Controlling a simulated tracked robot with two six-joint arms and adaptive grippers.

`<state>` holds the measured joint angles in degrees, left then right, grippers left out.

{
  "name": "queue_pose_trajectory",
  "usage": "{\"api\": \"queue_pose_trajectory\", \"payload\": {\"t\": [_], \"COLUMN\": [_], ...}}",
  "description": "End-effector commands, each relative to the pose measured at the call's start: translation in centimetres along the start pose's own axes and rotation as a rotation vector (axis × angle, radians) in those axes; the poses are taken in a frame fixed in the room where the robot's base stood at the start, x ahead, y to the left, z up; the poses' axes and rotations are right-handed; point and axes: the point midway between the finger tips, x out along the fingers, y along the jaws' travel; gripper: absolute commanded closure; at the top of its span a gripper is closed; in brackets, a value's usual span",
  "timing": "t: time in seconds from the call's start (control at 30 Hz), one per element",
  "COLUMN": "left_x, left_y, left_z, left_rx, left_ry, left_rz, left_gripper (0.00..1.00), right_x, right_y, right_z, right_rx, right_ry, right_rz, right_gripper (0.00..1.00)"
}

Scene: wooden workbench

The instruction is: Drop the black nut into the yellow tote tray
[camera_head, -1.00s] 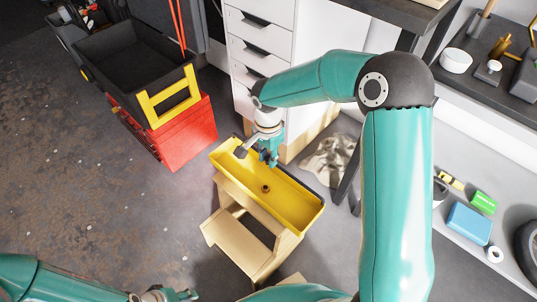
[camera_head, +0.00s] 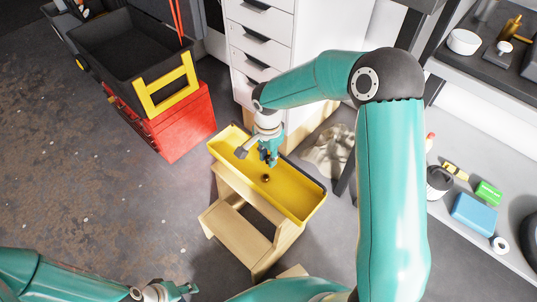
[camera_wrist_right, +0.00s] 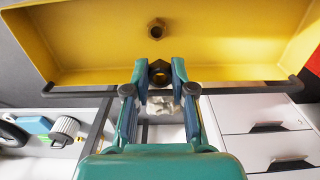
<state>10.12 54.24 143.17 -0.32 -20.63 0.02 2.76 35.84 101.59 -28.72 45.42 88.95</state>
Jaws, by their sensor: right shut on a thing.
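The yellow tote tray (camera_head: 300,203) sits on top of a wooden step stool. My right gripper (camera_head: 271,163) is over the tray, toward its far end. In the right wrist view, the fingertips of my right gripper (camera_wrist_right: 159,74) are shut on a dark, black-looking nut (camera_wrist_right: 160,68). The tray's yellow floor (camera_wrist_right: 220,40) lies beyond it. A separate brownish nut (camera_wrist_right: 156,29) lies on the tray floor, apart from the held one; it also shows in the head view (camera_head: 266,178). My left gripper (camera_head: 186,290) is low at the bottom edge, away from the tray; its jaw opening is unclear.
The wooden step stool (camera_head: 236,232) stands on the floor under the tray. A red box (camera_head: 183,122) with a black bin (camera_head: 120,45) is at the left. White drawers (camera_head: 262,45) stand behind. A shelf with a blue box (camera_head: 474,215) is at the right.

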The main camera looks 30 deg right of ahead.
Motion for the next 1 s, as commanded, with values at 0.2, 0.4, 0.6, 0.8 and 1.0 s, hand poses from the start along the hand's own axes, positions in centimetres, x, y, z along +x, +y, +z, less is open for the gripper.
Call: {"api": "queue_pose_trajectory", "payload": {"t": [0.2, 0.4, 0.6, 0.8, 1.0], "left_x": [0.0, 0.0, -0.1, -0.1, -0.1], "left_y": [0.0, 0.0, 0.0, 0.0, 0.0], "left_z": [0.0, 0.0, 0.0, 0.0, 0.0], "left_rx": [0.0, 0.0, 0.0, 0.0, 0.0], "left_ry": [0.0, 0.0, 0.0, 0.0, 0.0], "left_rz": [0.0, 0.0, 0.0, 0.0, 0.0], "left_gripper": [0.6, 0.6, 0.6, 0.6, 0.6], "right_x": [0.0, 0.0, -0.7, -3.5, -7.7], "right_y": [0.0, -0.1, -0.1, -0.2, -0.2], "right_z": [0.0, 0.0, 0.0, 0.0, 0.0], "right_rx": [0.0, -0.001, 0.0, -0.001, 0.0], "right_ry": [0.0, 0.0, 0.001, 0.002, 0.002], "right_rz": [0.0, 0.0, -0.003, -0.005, -0.006], "right_gripper": [0.47, 0.47, 0.47, 0.47, 0.47]}}
